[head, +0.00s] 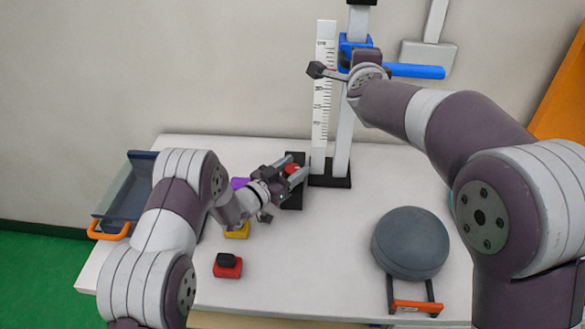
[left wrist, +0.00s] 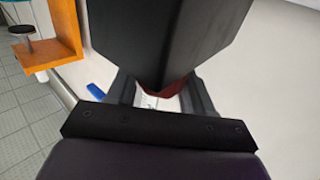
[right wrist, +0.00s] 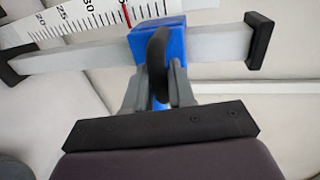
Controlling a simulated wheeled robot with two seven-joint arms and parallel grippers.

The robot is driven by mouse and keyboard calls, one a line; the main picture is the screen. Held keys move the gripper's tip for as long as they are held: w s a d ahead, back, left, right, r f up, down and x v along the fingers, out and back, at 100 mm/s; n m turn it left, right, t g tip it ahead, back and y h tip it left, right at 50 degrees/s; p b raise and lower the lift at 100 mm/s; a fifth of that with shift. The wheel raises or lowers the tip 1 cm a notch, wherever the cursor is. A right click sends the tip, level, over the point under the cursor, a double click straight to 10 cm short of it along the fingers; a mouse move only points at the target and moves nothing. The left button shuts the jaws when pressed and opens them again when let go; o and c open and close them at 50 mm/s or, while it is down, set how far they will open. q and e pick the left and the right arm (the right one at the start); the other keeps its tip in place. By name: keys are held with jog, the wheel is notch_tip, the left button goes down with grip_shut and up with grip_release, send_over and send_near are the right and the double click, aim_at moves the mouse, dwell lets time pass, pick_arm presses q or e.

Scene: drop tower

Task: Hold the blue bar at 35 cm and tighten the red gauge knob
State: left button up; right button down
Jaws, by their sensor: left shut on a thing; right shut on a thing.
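The blue bar (head: 415,71) sticks out to the right from a blue carriage (right wrist: 158,40) on the upright post (head: 343,140). My right gripper (right wrist: 158,88) is shut on a dark handle on the carriage front. A red pointer line crosses the scale (right wrist: 85,18) beside the carriage, beyond the 30 mark; the exact reading is partly cut off. The red gauge knob (head: 291,169) sits by a dark block (head: 293,197) left of the post's foot. My left gripper (head: 284,175) is shut on the knob. The left wrist view shows only a red sliver (left wrist: 177,88) between its fingers, under a large dark body.
A blue-grey tray (head: 128,188) with an orange handle stands on the table's left. Red (head: 228,268), yellow (head: 238,231) and purple (head: 239,183) pieces lie near my left arm. A round grey weight (head: 410,243) occupies the right. The front middle of the table is clear.

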aim_at(293, 168)
pick_arm(q)
jog(key=shift+w+r+m+g+h, duration=0.1)
jog(key=shift+m+g+h, duration=1)
jog(key=shift+g+h, duration=0.1)
pick_arm(e)
jog(key=shift+r, duration=0.1)
pick_arm(q)
jog(key=o, duration=0.9)
jog(key=shift+o, duration=0.2)
jog(key=shift+r, duration=0.1)
notch_tip(293, 168, up, 10)
jog(key=shift+f, duration=0.1)
pick_arm(e)
jog(key=c, duration=1.1)
grip_release()
jog(key=shift+s, duration=0.1)
